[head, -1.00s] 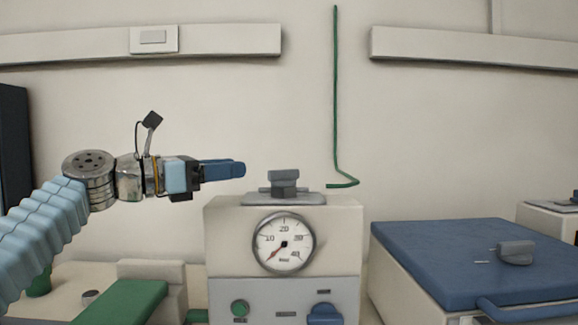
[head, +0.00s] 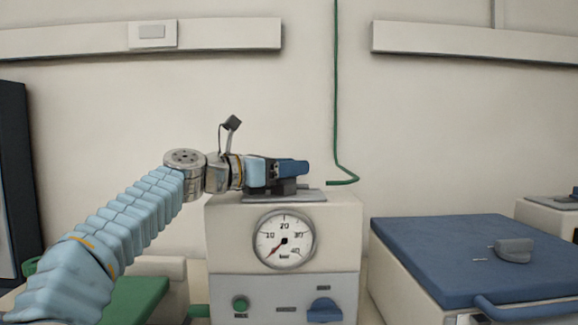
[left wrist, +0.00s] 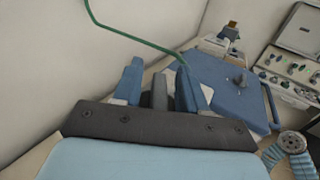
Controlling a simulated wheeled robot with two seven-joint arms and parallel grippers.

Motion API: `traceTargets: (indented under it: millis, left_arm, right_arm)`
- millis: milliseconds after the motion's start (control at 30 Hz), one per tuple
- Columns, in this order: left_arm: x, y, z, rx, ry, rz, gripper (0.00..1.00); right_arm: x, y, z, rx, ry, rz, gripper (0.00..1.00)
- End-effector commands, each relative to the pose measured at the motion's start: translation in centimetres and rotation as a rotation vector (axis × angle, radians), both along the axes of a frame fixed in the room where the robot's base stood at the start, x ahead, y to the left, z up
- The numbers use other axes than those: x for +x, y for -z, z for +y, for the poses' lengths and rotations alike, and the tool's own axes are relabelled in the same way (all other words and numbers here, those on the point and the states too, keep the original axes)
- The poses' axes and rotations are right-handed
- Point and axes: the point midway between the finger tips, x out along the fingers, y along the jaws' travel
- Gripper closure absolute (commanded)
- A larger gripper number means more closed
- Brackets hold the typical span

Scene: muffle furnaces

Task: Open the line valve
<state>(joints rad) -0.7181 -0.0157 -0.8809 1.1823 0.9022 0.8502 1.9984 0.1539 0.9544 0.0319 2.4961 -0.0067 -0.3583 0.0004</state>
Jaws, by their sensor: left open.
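A dark grey valve handle (head: 287,187) sits on a plate on top of the cream gauge box (head: 335,215). My left gripper (head: 299,167) reaches over it from the left and hides its upper part. In the left wrist view, the open blue fingers (left wrist: 158,80) stand on either side of the grey handle (left wrist: 159,94). I cannot tell whether they touch it. The round gauge (head: 284,240) on the box front has its needle pointing to the lower left. My right gripper is not in view.
A green button (head: 240,304) and a blue knob (head: 323,309) are on the box front. A blue-lidded unit (head: 450,250) with a grey knob (head: 513,250) stands to the right. A thin green pipe (head: 337,100) runs down the wall behind.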

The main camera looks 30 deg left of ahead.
Motion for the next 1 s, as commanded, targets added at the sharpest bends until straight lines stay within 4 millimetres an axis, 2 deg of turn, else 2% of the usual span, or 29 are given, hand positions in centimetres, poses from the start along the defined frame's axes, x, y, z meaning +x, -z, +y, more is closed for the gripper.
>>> traceTargets:
  millis: [167, 467, 767, 1000]
  left_arm:
    - [0.00, 0.00, 0.01, 0.000, 0.000, 0.000, 0.58]
    - [-0.01, 0.01, 0.02, 0.000, 0.000, 0.000, 1.00]
    - [0.05, 0.09, 0.04, 0.002, 0.023, 0.002, 1.00]
    - [0.09, 0.23, 0.11, 0.004, 0.140, 0.005, 1.00]
  right_arm:
    - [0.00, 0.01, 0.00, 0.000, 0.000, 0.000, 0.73]
    - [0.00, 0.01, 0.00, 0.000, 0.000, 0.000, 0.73]
    - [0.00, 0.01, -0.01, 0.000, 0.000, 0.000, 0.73]
    - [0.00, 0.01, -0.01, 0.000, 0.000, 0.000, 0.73]
